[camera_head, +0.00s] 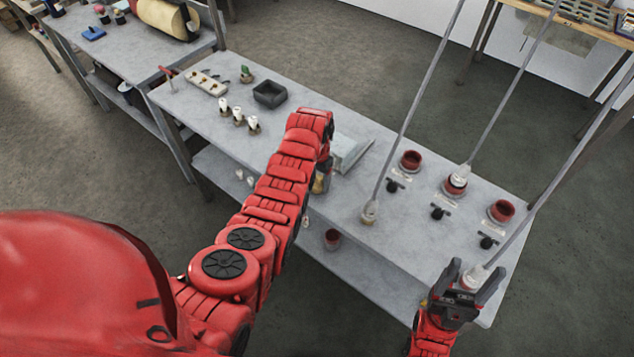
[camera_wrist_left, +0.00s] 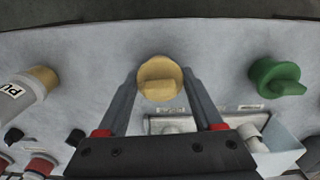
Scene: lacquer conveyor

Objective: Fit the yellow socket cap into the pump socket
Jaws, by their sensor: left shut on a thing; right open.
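The yellow socket cap (camera_wrist_left: 158,78) is a round knob with a raised grip bar. It sits between the fingers of my left gripper (camera_wrist_left: 160,84), which is shut on it, near the table's front edge. Its height above the table is hard to tell. In the head view my arm mostly hides the left gripper (camera_head: 324,174). A white hose end with a tan tip, its label partly readable as "PU" (camera_wrist_left: 14,98), stands left in the wrist view and hangs at the table (camera_head: 370,212). My right gripper (camera_head: 477,270) is open, around or beside another white hose end (camera_head: 475,278).
A pale tray (camera_head: 350,150) stands beside my left arm. Red cups (camera_head: 410,160) and black knobs stand on the right of the table. Hoses hang down there. A dark bin (camera_head: 269,94) stands farther left.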

